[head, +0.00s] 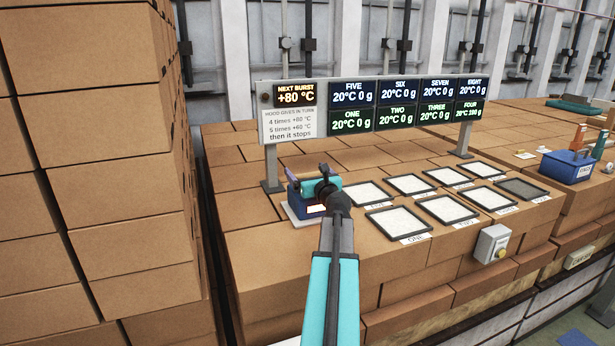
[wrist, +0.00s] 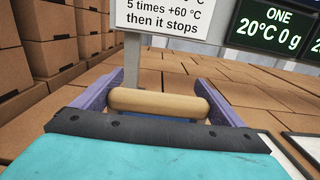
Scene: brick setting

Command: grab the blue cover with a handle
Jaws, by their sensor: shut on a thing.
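The blue cover (head: 306,208) stands on a white base at the left end of the brick counter, partly hidden behind my arm. Its pale wooden handle (wrist: 160,101) lies crosswise in the wrist view. My gripper (head: 311,180) is over the cover. In the wrist view, its purple fingers stand at both ends of the handle and are shut on it. Only a sliver of blue shows below the handle there. I cannot tell whether the cover is lifted off its base.
A sign with readouts (head: 374,105) stands on posts close behind the cover. Several framed pads (head: 398,221) lie to the right, with a grey button box (head: 491,244) in front. A tall brick stack (head: 100,170) rises at left. A blue box (head: 568,167) stands far right.

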